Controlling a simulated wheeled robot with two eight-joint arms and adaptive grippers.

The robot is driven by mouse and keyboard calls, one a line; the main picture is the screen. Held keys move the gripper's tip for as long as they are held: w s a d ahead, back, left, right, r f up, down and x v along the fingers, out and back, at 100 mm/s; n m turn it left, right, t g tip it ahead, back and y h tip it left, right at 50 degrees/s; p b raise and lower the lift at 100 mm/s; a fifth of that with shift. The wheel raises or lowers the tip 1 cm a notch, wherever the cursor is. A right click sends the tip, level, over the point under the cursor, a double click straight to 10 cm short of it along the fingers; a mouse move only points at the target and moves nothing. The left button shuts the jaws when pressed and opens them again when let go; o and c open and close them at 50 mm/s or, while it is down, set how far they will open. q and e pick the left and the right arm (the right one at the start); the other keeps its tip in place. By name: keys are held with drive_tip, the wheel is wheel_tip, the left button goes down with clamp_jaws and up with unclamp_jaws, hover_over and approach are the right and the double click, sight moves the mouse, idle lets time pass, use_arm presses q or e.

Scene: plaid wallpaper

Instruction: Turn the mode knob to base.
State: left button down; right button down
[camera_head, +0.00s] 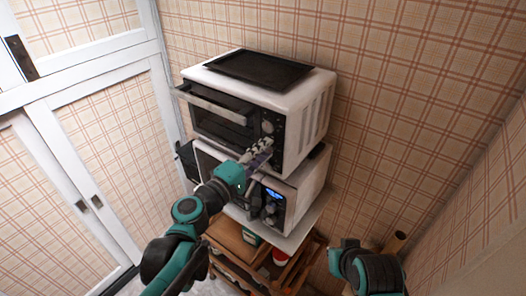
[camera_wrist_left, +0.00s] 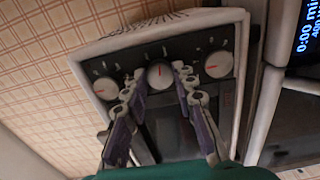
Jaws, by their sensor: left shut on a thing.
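The upper white toaster oven (camera_head: 300,100) carries a dark control panel with knobs. In the left wrist view three round white knobs with red marks show: a left knob (camera_wrist_left: 105,89), a middle knob (camera_wrist_left: 160,77) and a right knob (camera_wrist_left: 218,65). Their labels are too small to read, so I cannot tell by label which is the mode knob. My left gripper (camera_head: 262,147) is at the oven's front panel. In the wrist view its fingers (camera_wrist_left: 158,82) are closed on the middle knob, one on each side. That knob's red mark points about upward. My right gripper does not show.
A white microwave (camera_head: 300,195) with a lit blue display stands below the oven on a wooden shelf (camera_head: 232,238). A dark tray (camera_head: 260,68) lies on the oven. The oven's door handle (camera_head: 222,108) juts out at left. Plaid walls stand behind and right.

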use_arm(q)
drive_tip(key=shift+m, duration=1.6)
drive_tip(key=c, duration=1.2)
unclamp_jaws()
drive_tip(key=shift+s, duration=0.1)
drive_tip(key=v, duration=1.2)
drive_tip(key=shift+f, duration=0.1)
